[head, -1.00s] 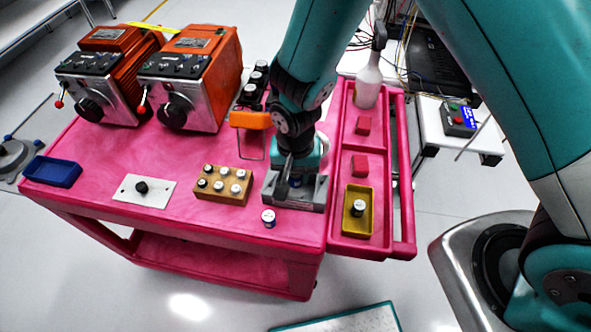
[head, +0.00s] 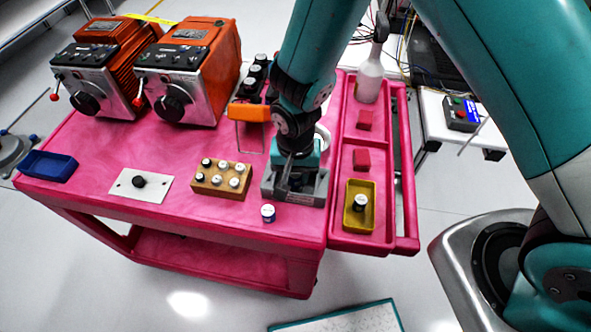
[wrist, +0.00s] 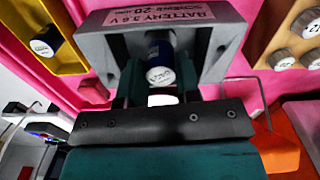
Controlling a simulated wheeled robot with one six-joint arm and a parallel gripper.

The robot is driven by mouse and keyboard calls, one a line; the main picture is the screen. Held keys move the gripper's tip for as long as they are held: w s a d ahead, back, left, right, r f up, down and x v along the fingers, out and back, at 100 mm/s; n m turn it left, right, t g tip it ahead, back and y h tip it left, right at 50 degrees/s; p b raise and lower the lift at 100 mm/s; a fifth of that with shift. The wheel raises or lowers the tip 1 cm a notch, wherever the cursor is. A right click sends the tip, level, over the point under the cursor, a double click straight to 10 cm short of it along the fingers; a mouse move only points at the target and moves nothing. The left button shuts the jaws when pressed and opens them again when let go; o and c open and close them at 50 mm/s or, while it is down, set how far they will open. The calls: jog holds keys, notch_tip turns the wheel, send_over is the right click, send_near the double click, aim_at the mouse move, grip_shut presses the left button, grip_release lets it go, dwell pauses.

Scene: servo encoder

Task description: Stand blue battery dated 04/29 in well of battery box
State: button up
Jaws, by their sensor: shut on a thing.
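The grey battery box (head: 308,199) stands near the front right of the pink cart top. In the wrist view its wall (wrist: 95,50) carries a label reading "BATTERY 3.6 V". My gripper (wrist: 160,85) is shut on a blue battery (wrist: 160,60) with a white end, inside the box's outline. I cannot tell whether it touches the well floor, and its date is too small to read. In the head view my gripper (head: 292,172) points down over the box and hides most of the battery. Another blue battery with a white top (head: 268,213) stands on the cart just in front of the box.
A wooden block (head: 221,194) with several batteries stands left of the box. A yellow tray (head: 348,222) holding one battery is to the right. An orange-handled thing (head: 249,113) stands close behind the gripper. Two orange machines (head: 190,90) fill the back left.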

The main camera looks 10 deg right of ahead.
jog(key=shift+f+b, duration=0.7)
jog(key=shift+f, duration=0.4)
jog(key=o, duration=0.9)
jog(key=shift+c, duration=0.6)
jog(key=shift+r, duration=0.1)
jog(key=shift+r+p, duration=3.05)
jog(key=shift+r, duration=0.8)
jog(key=shift+f, duration=0.15)
